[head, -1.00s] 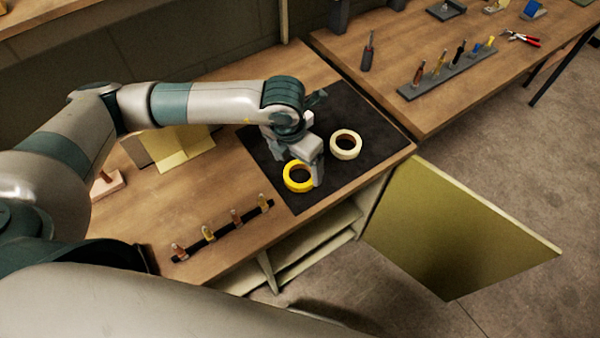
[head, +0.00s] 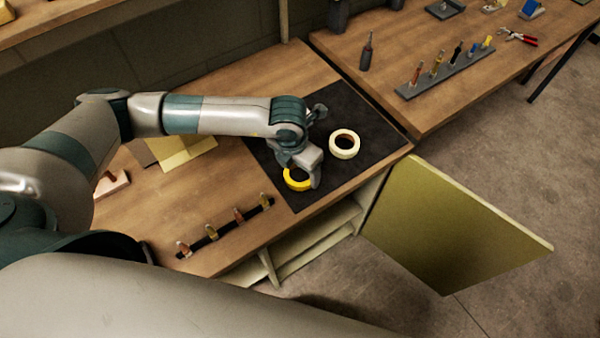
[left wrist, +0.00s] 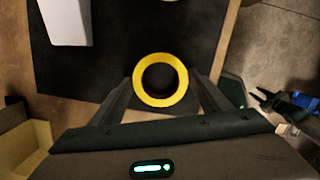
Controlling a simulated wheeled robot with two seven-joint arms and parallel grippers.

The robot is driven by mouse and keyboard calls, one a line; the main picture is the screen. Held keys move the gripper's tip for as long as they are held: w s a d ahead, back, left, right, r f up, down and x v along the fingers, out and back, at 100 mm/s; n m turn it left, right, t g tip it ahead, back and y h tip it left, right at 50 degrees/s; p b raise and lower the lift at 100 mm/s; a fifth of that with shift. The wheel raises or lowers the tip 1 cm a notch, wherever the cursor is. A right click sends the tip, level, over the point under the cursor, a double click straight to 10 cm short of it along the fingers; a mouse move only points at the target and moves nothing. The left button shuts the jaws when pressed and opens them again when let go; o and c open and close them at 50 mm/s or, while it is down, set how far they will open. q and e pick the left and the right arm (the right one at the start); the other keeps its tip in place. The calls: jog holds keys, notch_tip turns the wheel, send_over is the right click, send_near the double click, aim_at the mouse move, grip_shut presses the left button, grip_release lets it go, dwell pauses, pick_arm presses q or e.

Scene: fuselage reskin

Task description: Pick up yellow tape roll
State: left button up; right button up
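The yellow tape roll (head: 293,184) lies flat on the black mat (head: 264,165), near the mat's front edge. My left gripper (head: 305,184) is over it and hides part of the roll. In the left wrist view, the yellow tape roll (left wrist: 160,103) sits between the tips of the two spread fingers of my left gripper (left wrist: 162,82). The fingers are open, one on each side of the roll, close to its rim. I cannot tell whether they touch it.
A cream tape roll (head: 344,155) lies on the mat to the right. A dark rack of small tools (head: 212,236) is along the bench's front edge. A yellowish open panel (head: 455,225) stands in front of the bench. A second bench holds a tool rack (head: 447,75).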

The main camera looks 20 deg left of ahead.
pick_arm(q)
jog(key=c, duration=0.7)
jog(key=shift+o, duration=0.2)
jog(key=shift+r, duration=0.15)
jog(key=shift+r+b, duration=0.45)
jog(key=shift+b, duration=0.1)
jog(key=r, duration=0.1)
jog(key=r+b, duration=0.1)
jog(key=w+r+b, duration=0.1)
jog(key=shift+d, duration=0.25)
jog(key=w+d+r+b, duration=0.5)
jog(key=w+r, duration=0.2)
jog(key=w, duration=0.2)
jog(key=shift+w, duration=0.15)
